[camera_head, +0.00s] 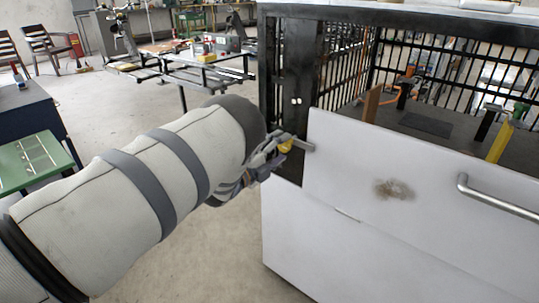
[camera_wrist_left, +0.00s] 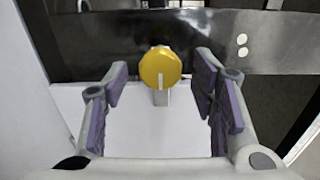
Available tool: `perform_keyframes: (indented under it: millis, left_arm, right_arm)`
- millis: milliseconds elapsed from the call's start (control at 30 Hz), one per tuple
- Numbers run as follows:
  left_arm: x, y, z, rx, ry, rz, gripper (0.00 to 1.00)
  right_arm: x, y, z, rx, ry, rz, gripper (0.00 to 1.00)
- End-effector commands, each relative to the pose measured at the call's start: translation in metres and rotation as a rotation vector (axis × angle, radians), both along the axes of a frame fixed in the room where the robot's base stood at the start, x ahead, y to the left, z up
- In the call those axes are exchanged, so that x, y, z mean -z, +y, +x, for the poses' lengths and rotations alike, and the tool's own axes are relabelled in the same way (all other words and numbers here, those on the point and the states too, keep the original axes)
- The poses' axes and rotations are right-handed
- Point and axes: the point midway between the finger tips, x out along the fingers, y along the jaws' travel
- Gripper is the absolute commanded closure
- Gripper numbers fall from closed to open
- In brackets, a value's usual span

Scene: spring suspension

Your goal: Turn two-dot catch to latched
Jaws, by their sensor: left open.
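The two-dot catch has a round yellow knob (camera_wrist_left: 160,68), with a pale stem showing just below it in the left wrist view. In the head view, the knob (camera_head: 286,146) is partly hidden by my fingers, and a short grey bar (camera_head: 303,145) points right from it at the white panel's upper left corner. Two white dots (camera_head: 296,101) mark the black post above; they also show in the wrist view (camera_wrist_left: 241,45). My left gripper (camera_head: 277,146) is open, its purple-padded fingers on either side of the knob with gaps visible. My right gripper is not in view.
The white panel (camera_head: 350,170) with a metal handle (camera_head: 497,198) leans out from the black barred cage (camera_head: 345,60). Inside stand a yellow post (camera_head: 500,142) and other parts. A green-topped table (camera_head: 35,160) is at left. Bare floor lies behind my left arm.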

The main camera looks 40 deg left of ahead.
Motion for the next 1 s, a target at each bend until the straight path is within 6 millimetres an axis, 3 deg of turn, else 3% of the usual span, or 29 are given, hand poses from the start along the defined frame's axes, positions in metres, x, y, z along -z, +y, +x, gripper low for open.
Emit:
perform_keyframes:
  millis: [200,333,500,900,967,1000]
  left_arm:
    - [0.001,0.006,-0.060,-0.004,0.004,0.000,0.47]
    - [0.001,0.007,-0.085,-0.002,0.003,0.000,0.47]
    - [0.000,0.008,-0.096,-0.001,0.001,0.000,0.47]
    - [0.001,0.008,-0.097,-0.004,0.005,-0.005,0.47]
    - [0.012,0.009,-0.103,-0.029,0.047,-0.045,0.47]
    - [0.027,0.010,-0.112,-0.067,0.107,-0.105,0.47]
  right_arm:
    - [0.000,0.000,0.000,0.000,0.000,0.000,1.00]
    - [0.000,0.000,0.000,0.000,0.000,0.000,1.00]
    - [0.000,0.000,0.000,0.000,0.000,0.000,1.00]
    - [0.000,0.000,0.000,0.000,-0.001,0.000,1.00]
    - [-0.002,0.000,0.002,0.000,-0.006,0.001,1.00]
    - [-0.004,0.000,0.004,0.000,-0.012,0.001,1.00]
